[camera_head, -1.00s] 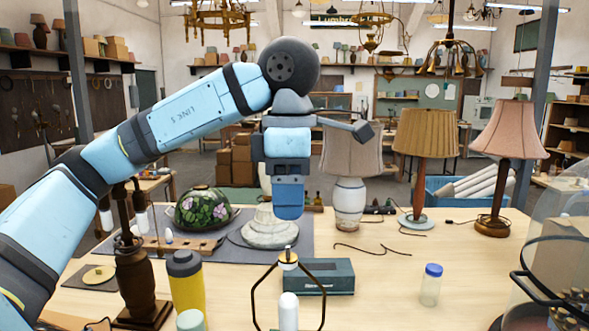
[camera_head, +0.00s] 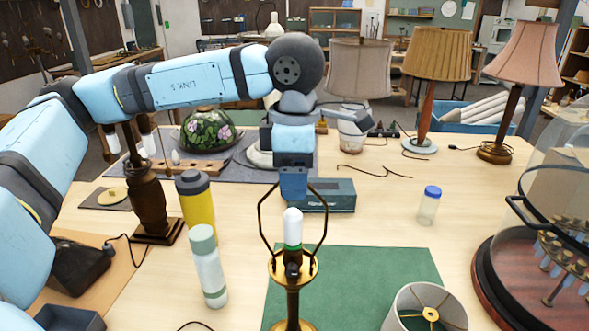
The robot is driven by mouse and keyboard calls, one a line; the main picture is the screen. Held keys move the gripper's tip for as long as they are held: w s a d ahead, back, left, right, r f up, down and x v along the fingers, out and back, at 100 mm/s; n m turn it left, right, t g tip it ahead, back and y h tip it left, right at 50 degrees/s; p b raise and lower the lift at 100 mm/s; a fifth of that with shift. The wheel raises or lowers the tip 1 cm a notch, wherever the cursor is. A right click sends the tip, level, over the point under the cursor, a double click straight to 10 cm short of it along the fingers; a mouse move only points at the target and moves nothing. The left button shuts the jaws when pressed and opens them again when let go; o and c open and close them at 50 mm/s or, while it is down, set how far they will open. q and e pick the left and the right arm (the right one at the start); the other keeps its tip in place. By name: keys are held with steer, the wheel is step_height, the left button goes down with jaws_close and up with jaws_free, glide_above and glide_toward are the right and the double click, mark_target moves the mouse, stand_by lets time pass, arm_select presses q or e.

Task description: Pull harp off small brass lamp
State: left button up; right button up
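The small brass lamp (camera_head: 293,302) stands upright at the bottom centre in the head view, with a white bulb (camera_head: 293,228) in its socket. Its dark harp (camera_head: 325,218) rises in a loop around the bulb. My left gripper (camera_head: 293,194) points down over the top of the harp, close to it or touching it. The gripper covers the harp's top, so the finial is hidden. I cannot tell whether its fingers are open or closed on the harp. My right gripper is not in view.
A green mat (camera_head: 385,268) lies around the lamp, with an upturned shade (camera_head: 410,318) at its front right. A pale green bottle (camera_head: 208,270) and yellow bottle (camera_head: 197,210) stand left. A dark box (camera_head: 328,197) sits behind. A glass-domed stand (camera_head: 500,290) is right.

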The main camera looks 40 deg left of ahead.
arm_select(q)
steer(key=c, duration=0.8)
steer(key=shift+c, duration=0.2)
steer(key=shift+r, duration=0.2)
steer(key=shift+r, duration=0.4)
steer(key=shift+r+p, duration=1.05)
steer(key=shift+r, duration=0.85)
step_height(320, 180, up, 13)
steer(key=p, duration=0.4)
steer(key=shift+f, duration=0.2)
